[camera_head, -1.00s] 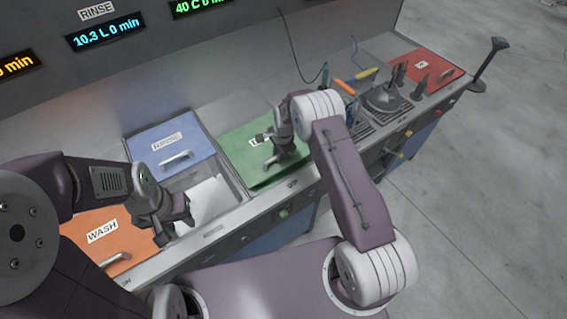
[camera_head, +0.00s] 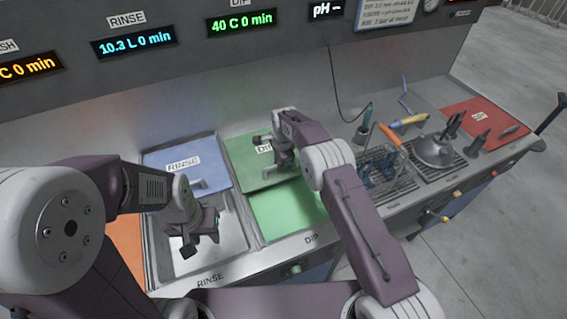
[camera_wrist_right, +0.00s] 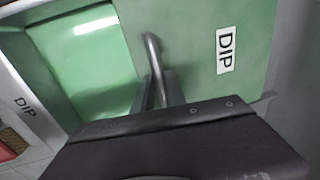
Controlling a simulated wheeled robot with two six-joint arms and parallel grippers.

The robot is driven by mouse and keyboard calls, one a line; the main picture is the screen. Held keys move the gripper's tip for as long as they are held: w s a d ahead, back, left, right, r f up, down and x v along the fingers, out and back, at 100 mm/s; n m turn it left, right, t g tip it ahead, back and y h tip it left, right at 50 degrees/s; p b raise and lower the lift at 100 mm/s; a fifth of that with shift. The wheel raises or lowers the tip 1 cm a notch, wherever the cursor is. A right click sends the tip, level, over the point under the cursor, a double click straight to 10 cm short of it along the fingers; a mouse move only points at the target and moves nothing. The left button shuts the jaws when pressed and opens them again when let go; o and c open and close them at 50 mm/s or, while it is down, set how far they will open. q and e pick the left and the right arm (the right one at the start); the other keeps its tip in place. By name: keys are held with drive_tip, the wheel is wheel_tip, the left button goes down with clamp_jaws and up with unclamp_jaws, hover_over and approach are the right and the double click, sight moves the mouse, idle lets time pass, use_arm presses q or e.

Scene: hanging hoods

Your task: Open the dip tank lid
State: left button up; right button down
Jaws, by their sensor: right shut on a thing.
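The green dip tank lid (camera_head: 243,172), labelled DIP, sits toward the back of its tank. Bright green liquid (camera_head: 283,212) shows in the uncovered front part of the tank. My right gripper (camera_head: 276,152) is over the lid. In the right wrist view its fingers (camera_wrist_right: 160,92) are shut on the lid's metal bar handle (camera_wrist_right: 152,52), beside the DIP label (camera_wrist_right: 226,50). The arm partly hides the lid and tank in the head view. My left gripper (camera_head: 202,243) hangs over the rinse tank with its fingers apart and nothing visible between them.
The blue rinse lid (camera_head: 183,163) is back, leaving the rinse tank (camera_head: 225,258) open in front. An orange lid (camera_head: 127,240) is at the left. A back panel with displays stands behind.

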drive_tip(key=c, duration=1.4)
unclamp_jaws()
drive_tip(key=shift+d, duration=0.1)
drive_tip(key=shift+o, duration=0.2)
wheel_tip(320, 180, up, 9)
drive_tip(key=s+b, duration=0.1)
drive_tip(key=shift+s+d+b, duration=0.25)
drive_tip(key=shift+s+b, duration=0.1)
